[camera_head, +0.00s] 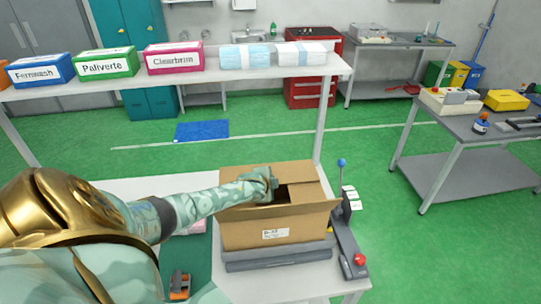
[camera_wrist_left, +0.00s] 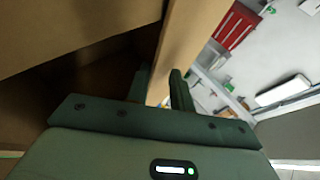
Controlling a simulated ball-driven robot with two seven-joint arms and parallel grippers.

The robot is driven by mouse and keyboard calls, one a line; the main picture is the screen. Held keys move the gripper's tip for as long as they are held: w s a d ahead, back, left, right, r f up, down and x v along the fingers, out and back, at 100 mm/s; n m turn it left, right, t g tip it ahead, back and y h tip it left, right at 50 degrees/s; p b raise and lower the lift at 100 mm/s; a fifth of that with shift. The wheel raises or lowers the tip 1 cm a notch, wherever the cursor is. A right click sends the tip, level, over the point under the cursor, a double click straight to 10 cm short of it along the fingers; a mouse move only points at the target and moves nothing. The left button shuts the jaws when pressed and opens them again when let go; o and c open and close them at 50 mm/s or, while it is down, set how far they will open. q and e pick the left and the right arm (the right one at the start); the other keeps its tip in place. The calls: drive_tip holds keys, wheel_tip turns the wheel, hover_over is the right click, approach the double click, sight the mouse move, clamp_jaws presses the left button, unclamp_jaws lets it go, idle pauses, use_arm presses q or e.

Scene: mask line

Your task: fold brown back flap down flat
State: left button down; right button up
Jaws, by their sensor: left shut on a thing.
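A brown cardboard box (camera_head: 262,234) with a white label stands on a grey base on the white bench, its top partly open with a dark gap. The brown back flap (camera_head: 292,171) is at the box's far side. My left gripper (camera_head: 270,181) reaches over the box from the left to that flap. In the left wrist view, the left gripper (camera_wrist_left: 161,88) has one finger on each side of the flap's edge (camera_wrist_left: 182,45), shut on it. The box's dark inside (camera_wrist_left: 95,80) shows left of the fingers. The right gripper is out of view.
A lever device (camera_head: 345,225) with blue and red knobs stands close to the box's right. A white shelf (camera_head: 215,76) behind carries several cartons and packs. An orange tool (camera_head: 180,284) lies on a green mat at the front left.

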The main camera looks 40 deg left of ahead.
use_arm(q)
drive_tip(key=shift+s+d+f, duration=0.1)
drive_tip(key=shift+s+f, duration=0.15)
drive_tip(key=shift+f, duration=0.25)
drive_tip(key=c, duration=1.6)
unclamp_jaws()
drive_tip(key=shift+o, duration=0.4)
drive_tip(key=shift+w, duration=0.1)
drive_tip(key=p+v, duration=0.2)
drive_tip(key=v, duration=0.5)
drive_tip(key=shift+r, duration=0.2)
